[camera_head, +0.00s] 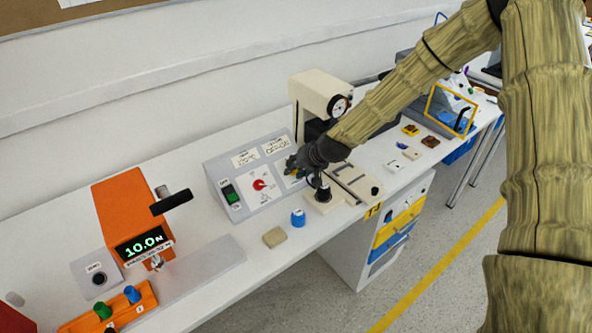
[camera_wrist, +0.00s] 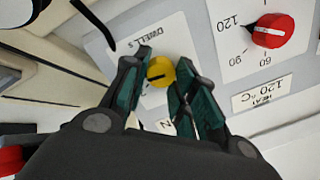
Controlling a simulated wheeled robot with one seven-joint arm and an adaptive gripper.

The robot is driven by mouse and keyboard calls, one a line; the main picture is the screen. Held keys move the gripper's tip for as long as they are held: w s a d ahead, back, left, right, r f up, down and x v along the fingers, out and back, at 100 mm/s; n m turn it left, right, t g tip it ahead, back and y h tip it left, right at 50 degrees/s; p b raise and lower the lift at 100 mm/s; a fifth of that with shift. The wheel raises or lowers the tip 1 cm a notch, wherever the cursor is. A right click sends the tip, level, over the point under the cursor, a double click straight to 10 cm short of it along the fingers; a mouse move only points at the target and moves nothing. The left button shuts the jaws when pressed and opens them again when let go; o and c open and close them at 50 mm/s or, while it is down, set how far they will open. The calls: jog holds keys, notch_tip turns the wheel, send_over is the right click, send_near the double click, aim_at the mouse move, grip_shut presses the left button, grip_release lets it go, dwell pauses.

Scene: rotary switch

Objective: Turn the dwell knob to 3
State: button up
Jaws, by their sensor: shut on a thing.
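The dwell knob (camera_wrist: 160,72) is yellow with a dark pointer line and sits on a white plate marked "DWELL S" in the wrist view. My gripper (camera_wrist: 166,62) has one finger on each side of the knob and is shut on it. The fingers hide most of the dial's numbers, so I cannot read the setting. In the head view my gripper (camera_head: 294,168) is at the right part of the grey sloped control panel (camera_head: 218,172), and it hides the dwell knob there.
A red heat knob (camera_wrist: 272,30) with marks 60, 90 and 120 is beside the dwell plate; it also shows in the head view (camera_head: 260,184). A green switch (camera_head: 231,194) is at the panel's left. A cream press (camera_head: 318,97) stands behind. A blue object (camera_head: 298,218) lies in front.

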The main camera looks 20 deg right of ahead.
jog(key=shift+d+f+m+b, duration=0.1)
jog(key=shift+m+b, duration=0.35)
jog(key=shift+m, duration=1.75)
jog(key=o, duration=1)
jog(key=shift+w+f, duration=0.1)
jog(key=shift+o, duration=0.2)
jog(key=v, duration=1.2)
jog(key=shift+f, duration=0.1)
